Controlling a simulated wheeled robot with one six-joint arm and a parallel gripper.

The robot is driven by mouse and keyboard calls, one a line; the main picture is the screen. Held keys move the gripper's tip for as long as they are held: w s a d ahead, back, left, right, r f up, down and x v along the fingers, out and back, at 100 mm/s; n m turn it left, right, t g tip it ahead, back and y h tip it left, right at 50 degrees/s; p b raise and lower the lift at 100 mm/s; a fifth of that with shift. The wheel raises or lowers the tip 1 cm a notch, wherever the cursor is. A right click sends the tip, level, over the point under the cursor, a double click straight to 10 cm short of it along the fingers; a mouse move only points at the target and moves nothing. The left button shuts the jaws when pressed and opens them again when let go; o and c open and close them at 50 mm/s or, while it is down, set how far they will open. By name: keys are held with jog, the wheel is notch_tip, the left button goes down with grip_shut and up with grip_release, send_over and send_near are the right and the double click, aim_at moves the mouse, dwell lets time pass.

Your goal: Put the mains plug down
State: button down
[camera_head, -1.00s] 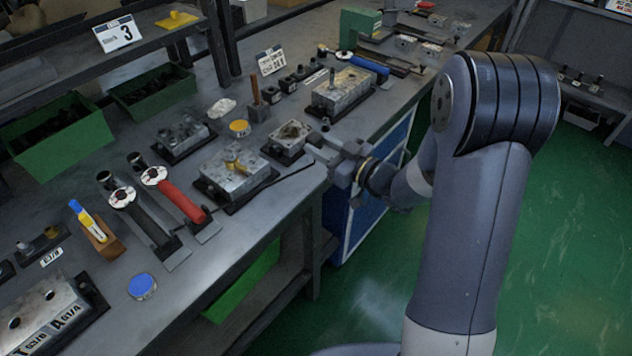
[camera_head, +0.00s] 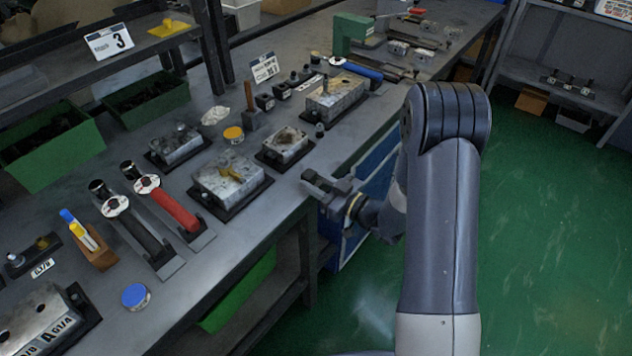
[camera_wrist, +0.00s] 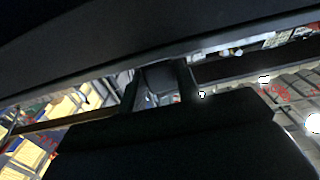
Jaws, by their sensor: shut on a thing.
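My gripper (camera_head: 318,182) is at the bench's front edge, right of the valve blocks, in the head view. It is shut on a small dark piece, which I take to be the mains plug (camera_wrist: 160,82). The plug shows in the wrist view as a dark grey block between the dark fingers. Its lower part is hidden by the gripper body, and I cannot make it out in the head view. A small valve block (camera_head: 284,146) on a black base lies just left of and behind my gripper, apart from it.
The grey bench (camera_head: 215,262) has bare room along its front. A valve block with a yellow part (camera_head: 232,178), a red-handled tool (camera_head: 172,208), a blue-capped round tin (camera_head: 135,296) and a larger block (camera_head: 335,92) stand around. Green bins (camera_head: 50,150) are at the left.

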jog(key=shift+f, duration=0.15)
jog(key=c, duration=1)
grip_release()
